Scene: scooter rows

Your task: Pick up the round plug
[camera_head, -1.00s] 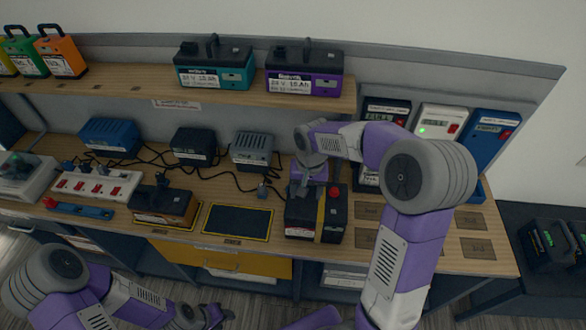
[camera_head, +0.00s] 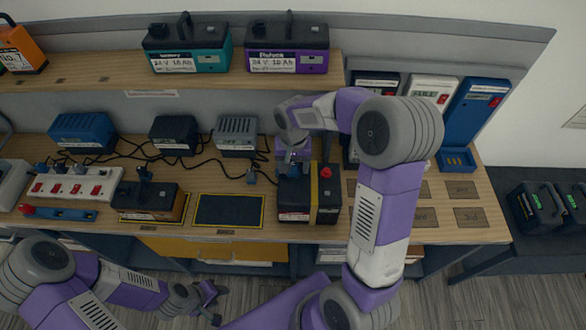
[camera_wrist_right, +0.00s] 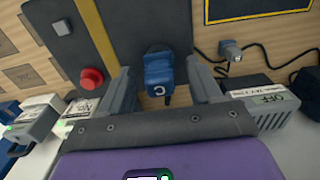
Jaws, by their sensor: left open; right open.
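A blue plug (camera_wrist_right: 158,70) with a white C-like mark stands on a dark battery (camera_wrist_right: 130,30) in the right wrist view. I cannot tell for sure that it is the round plug. My right gripper (camera_wrist_right: 163,85) is open, with one finger on each side of the blue plug; whether they touch it is unclear. In the head view my right gripper (camera_head: 291,160) hangs over the left part of that battery (camera_head: 294,208), hiding most of the plug. A grey plug (camera_wrist_right: 231,49) on a cable lies on the bench. My left gripper (camera_head: 207,298) is open and empty, low in front of the bench.
The battery has a red button (camera_head: 326,172) and a yellow strap. Left of it are an empty dark mat (camera_head: 228,211) and another battery (camera_head: 146,200). Chargers (camera_head: 237,137) with loose cables stand behind. A shelf (camera_head: 100,75) with batteries runs above.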

